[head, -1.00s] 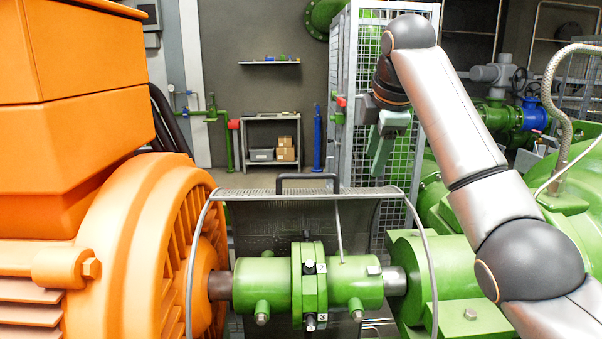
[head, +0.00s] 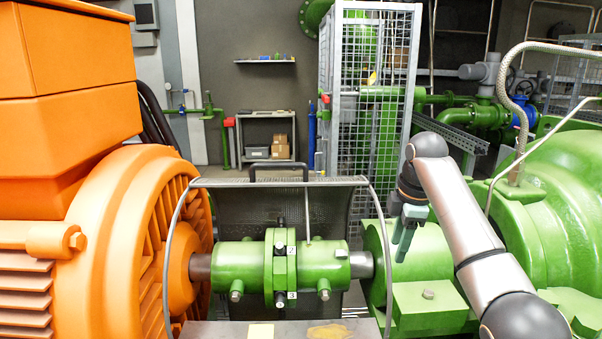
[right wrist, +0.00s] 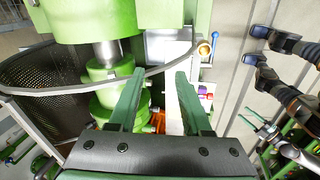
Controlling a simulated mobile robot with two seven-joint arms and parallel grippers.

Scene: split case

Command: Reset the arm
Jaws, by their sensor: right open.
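My right arm comes in from the lower right in the head view. Its gripper (head: 404,236) points down over the green housing, right of the green shaft coupling (head: 283,266). In the right wrist view the two green fingers of this gripper (right wrist: 158,100) stand apart, with nothing between them. The curved guard rim (right wrist: 165,68) and the coupling (right wrist: 115,85) lie beyond the fingers there. My left gripper is not in the head view.
An orange motor (head: 120,230) fills the left side. A mesh guard (head: 255,207) with a black handle stands open behind the coupling. A mesh cage (head: 370,110) stands farther back. A flat grey surface (head: 215,329) with a yellow note lies at the bottom edge.

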